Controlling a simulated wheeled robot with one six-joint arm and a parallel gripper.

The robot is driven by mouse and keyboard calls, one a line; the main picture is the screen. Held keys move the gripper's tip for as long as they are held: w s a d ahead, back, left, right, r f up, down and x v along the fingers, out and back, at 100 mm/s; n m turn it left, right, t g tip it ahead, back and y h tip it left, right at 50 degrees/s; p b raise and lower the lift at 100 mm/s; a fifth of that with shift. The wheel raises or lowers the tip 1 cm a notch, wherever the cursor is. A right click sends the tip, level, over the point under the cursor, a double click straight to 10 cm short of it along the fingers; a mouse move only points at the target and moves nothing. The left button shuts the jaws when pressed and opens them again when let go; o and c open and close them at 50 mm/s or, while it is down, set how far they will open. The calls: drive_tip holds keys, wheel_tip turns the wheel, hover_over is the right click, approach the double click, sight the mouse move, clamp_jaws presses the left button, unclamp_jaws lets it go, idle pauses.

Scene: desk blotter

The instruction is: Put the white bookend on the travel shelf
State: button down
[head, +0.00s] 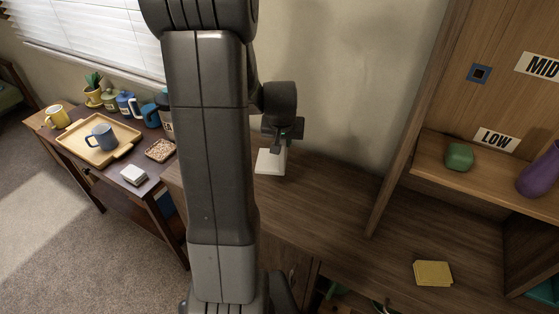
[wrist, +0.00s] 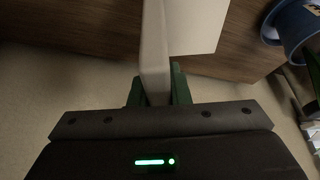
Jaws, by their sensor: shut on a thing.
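The white bookend (head: 270,162) is at the left part of the wooden desk top, partly hidden by my arm in the head view. Its upright plate (wrist: 154,45) stands between my fingers in the wrist view, and its flat white base extends to the right. My gripper (head: 284,133) is shut on the upright plate; it also shows in the wrist view (wrist: 157,88). I cannot tell whether the base touches the desk. No label reading travel is visible; the shelf unit (head: 430,174) at the right shows LOW and MID labels.
A green block (head: 459,157) and a purple vase (head: 541,172) occupy the low shelf. A yellow pad (head: 433,273) lies on the desk. The desk middle is clear. A side table at left holds a tray (head: 75,150), mugs and a plant. A blue container (wrist: 293,25) shows in the wrist view.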

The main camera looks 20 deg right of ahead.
sight(267, 163)
drive_tip(key=shift+f, duration=3.2)
drive_tip(key=shift+f, duration=0.1)
drive_tip(key=c, duration=1.8)
unclamp_jaws()
drive_tip(key=shift+f, duration=0.1)
drive_tip(key=o, duration=0.4)
drive_tip(key=shift+o, duration=0.2)
